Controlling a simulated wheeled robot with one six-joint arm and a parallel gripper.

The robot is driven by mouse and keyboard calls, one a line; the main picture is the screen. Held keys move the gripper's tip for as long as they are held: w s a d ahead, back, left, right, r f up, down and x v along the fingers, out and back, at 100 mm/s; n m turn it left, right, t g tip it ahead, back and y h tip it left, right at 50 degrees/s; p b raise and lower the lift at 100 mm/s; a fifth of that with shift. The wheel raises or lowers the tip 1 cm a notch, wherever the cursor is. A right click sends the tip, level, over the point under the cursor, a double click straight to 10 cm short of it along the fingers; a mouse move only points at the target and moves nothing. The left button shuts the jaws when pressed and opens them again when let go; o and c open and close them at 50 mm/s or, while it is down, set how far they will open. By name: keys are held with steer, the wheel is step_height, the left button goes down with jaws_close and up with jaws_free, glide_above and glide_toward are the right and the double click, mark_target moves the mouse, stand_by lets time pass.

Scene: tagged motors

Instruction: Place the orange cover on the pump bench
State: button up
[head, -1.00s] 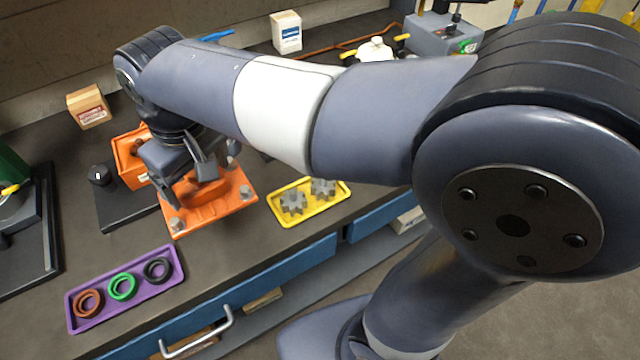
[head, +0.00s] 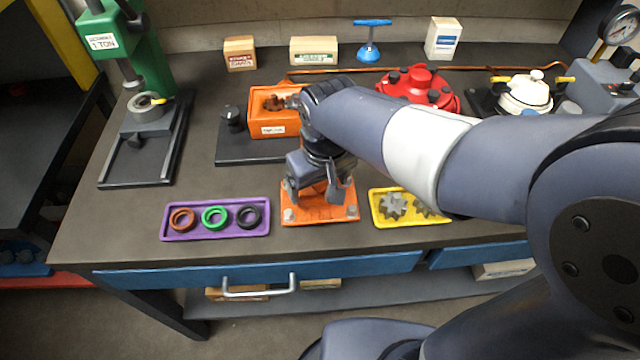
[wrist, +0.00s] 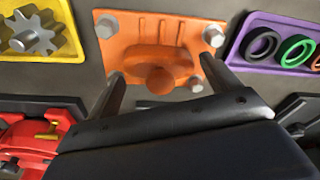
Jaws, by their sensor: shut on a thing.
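The orange cover (head: 334,212) is a flat plate with grey bolts at its corners and a raised middle. It is at the front of the bench, between the purple and yellow trays. My gripper (head: 318,190) is over it, with the fingers closed on both sides of the raised middle. The cover also shows in the wrist view (wrist: 145,30), between my two fingers (wrist: 163,72). I cannot tell whether its underside touches the bench. An orange pump housing (head: 268,130), with brownish parts in its open top, stands behind on a black base (head: 235,150). My arm hides its right side.
The purple tray (head: 190,237) holds three rings; the yellow tray (head: 405,221) holds grey gears. A green press (head: 148,50) stands at left. A red round part (head: 418,80) and a white one (head: 524,92) are at the back right. Small boxes line the wall.

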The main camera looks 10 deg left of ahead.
mark_target(324, 207)
steer(key=shift+f, duration=0.35)
steer(key=shift+f, duration=0.2)
steer(key=o, duration=1.9)
steer(key=r, duration=0.4)
steer(key=s+r, duration=0.1)
steer(key=r, duration=0.3)
steer(key=d+r, duration=0.1)
steer(key=r, duration=0.3)
steer(key=shift+s+r+p, duration=0.1)
steer(key=shift+s+p, duration=0.15)
steer(key=shift+p, duration=0.15)
